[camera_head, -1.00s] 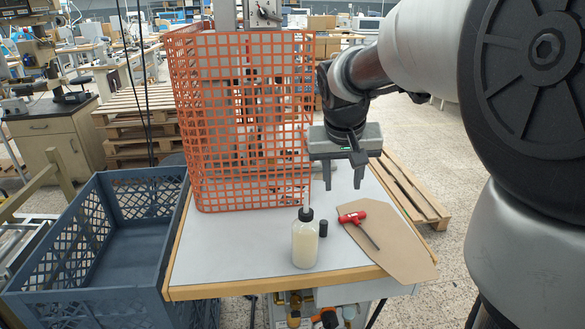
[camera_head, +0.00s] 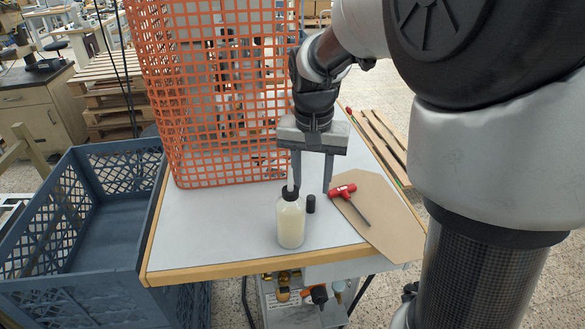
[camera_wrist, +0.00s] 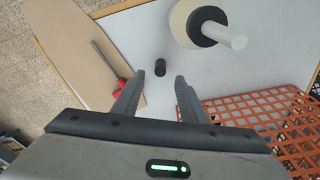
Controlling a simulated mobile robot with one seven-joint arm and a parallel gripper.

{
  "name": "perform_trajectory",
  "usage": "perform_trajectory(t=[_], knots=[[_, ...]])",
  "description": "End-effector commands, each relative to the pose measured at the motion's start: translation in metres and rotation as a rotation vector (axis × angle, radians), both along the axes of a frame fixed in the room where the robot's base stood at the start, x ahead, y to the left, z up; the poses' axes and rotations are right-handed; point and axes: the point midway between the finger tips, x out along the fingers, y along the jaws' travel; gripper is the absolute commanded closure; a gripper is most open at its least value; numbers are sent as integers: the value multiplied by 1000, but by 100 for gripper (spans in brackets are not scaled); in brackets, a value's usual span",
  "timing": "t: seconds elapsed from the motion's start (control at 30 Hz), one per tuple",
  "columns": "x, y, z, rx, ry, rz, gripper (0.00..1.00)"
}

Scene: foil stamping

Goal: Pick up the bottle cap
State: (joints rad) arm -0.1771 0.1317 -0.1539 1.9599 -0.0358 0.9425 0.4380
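The bottle cap (camera_head: 310,204) is a small black cylinder on the white table (camera_head: 210,224). It stands just right of a bottle (camera_head: 291,222) with pale contents, a black collar and a white nozzle. My gripper (camera_head: 312,188) points down above and behind the cap, with its fingers apart and nothing between them. In the wrist view, the cap (camera_wrist: 160,67) lies ahead of the two open fingertips (camera_wrist: 160,77), roughly centred between them. The bottle (camera_wrist: 203,24) shows there to the upper right.
A red-handled tool (camera_head: 343,191) lies on a brown board (camera_head: 382,214) right of the cap. An orange mesh guard (camera_head: 215,100) stands behind on the table. A blue crate (camera_head: 95,229) is at the left.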

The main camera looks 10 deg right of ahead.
Motion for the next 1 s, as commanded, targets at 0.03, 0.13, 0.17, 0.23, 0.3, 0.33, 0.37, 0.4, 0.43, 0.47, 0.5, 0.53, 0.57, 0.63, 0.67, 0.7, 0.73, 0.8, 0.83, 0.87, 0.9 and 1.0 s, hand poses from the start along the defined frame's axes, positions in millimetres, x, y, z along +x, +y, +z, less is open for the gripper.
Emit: perform_trajectory(t=[0.03, 0.13, 0.17, 0.23, 0.3, 0.33, 0.37, 0.4, 0.43, 0.47, 0.5, 0.53, 0.57, 0.63, 0.67, 0.7, 0.73, 0.8, 0.83, 0.87, 0.9, 1.0], knots=[[0, 0, -5, 0, 1, 0, 61], [1, 0, -10, 0, 0, 0, 61], [1, 0, -12, 0, 0, 0, 61], [1, 0, -19, -1, 1, 1, 61], [1, -1, -31, 0, 2, 1, 61], [1, -1, -36, 0, 3, 1, 61], [1, -1, -40, -1, 4, 1, 61], [2, -1, -46, 0, 2, 0, 61], [3, -1, -50, 0, 2, 0, 61], [3, -1, -53, 0, 2, 0, 61], [4, -1, -57, 0, 0, 0, 61], [4, -2, -59, 0, 0, -1, 61], [4, -2, -60, 0, 0, -1, 61], [5, -2, -61, 0, 0, -1, 61], [5, -2, -61, 0, 0, -1, 61], [5, -2, -61, 1, 0, -1, 61], [5, -2, -61, 1, -1, 0, 61], [5, -2, -61, 1, -1, 0, 61], [5, -2, -61, 1, -1, 0, 66], [5, -2, -61, 1, -1, 0, 71], [5, -2, -61, 1, -1, 0, 78], [5, -2, -61, 1, -1, 0, 95]])
